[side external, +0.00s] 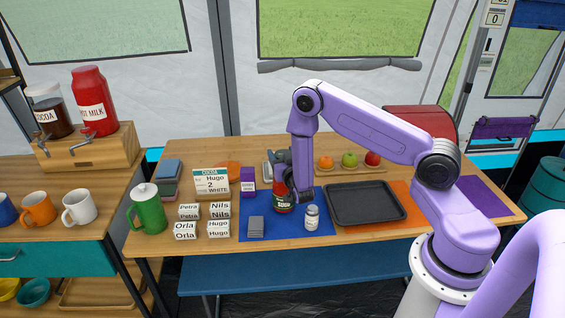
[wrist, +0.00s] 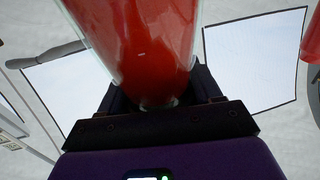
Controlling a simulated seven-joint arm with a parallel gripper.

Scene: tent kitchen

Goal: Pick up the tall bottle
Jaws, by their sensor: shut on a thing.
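The tall bottle is red with a dark label bearing white letters. In the side view the bottle (side external: 282,201) stands about upright at the blue mat, partly hidden by my gripper (side external: 292,190). In the wrist view the red bottle (wrist: 145,50) fills the upper middle, between the dark fingers of my gripper (wrist: 160,100). My gripper is shut on it. I cannot tell whether the bottle's base touches the mat.
A small white-lidded jar (side external: 312,218) and a grey block (side external: 256,227) are on the blue mat (side external: 285,228). A black tray (side external: 366,204) lies to the right. Several name boxes (side external: 218,210) and a green pitcher (side external: 148,212) stand left. Fruit (side external: 349,160) sits behind.

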